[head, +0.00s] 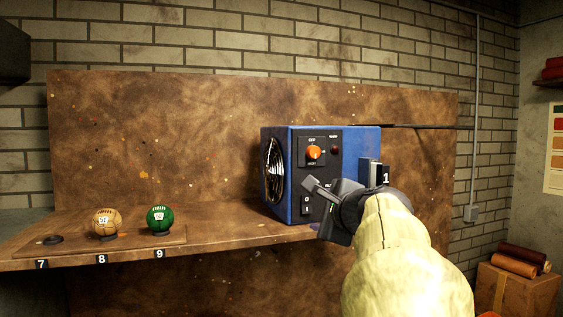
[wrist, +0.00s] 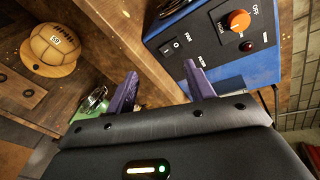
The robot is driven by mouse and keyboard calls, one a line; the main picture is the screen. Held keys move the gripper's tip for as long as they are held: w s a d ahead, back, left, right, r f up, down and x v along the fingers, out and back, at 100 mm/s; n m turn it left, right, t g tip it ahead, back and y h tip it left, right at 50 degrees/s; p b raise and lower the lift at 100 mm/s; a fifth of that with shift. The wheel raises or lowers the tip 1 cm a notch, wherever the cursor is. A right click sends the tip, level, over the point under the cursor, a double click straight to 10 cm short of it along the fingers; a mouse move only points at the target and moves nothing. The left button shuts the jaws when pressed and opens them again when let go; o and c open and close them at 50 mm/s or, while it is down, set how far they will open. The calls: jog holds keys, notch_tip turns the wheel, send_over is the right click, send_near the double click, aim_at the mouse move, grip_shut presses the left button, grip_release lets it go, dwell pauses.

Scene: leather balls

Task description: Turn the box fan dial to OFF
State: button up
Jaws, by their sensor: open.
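The blue box fan (head: 349,150) stands on the wooden bench, its round grille on its left side. Its black front panel carries an orange dial (head: 313,152), with OFF printed above it and a red lamp to its right. A rocker switch (head: 307,205) sits low on the panel. The wrist view also shows the dial (wrist: 239,20) at upper right and the rocker switch (wrist: 172,46). My gripper (head: 325,193) is in front of the fan's lower front, below the dial. Its two purple fingers (wrist: 160,88) are apart with nothing between them, clear of the dial.
A tan ball (head: 106,222) and a green ball (head: 160,218) rest on stands at the left of the bench, beside an empty stand (head: 53,240). A cardboard box (head: 515,290) with rolls stands at lower right. The bench between balls and fan is clear.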

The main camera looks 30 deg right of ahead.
aim_at(315, 153)
jog(key=s+d+r+m+t+h, duration=0.2)
jog(key=s+r+m, duration=0.1)
jog(key=r, duration=0.7)
jog(key=shift+s+r, duration=0.3)
jog(key=shift+s, duration=0.25)
jog(key=shift+w+d, duration=0.1)
jog(key=p+x, duration=0.3)
jog(key=x, duration=0.5)
jog(key=p+x, duration=0.4)
jog(key=x, duration=0.5)
jog(key=shift+w+d+r, duration=0.1)
jog(key=shift+w+r, duration=0.05)
jog(key=shift+r, duration=0.05)
jog(key=shift+c, duration=0.4)
jog(key=c, duration=0.9)
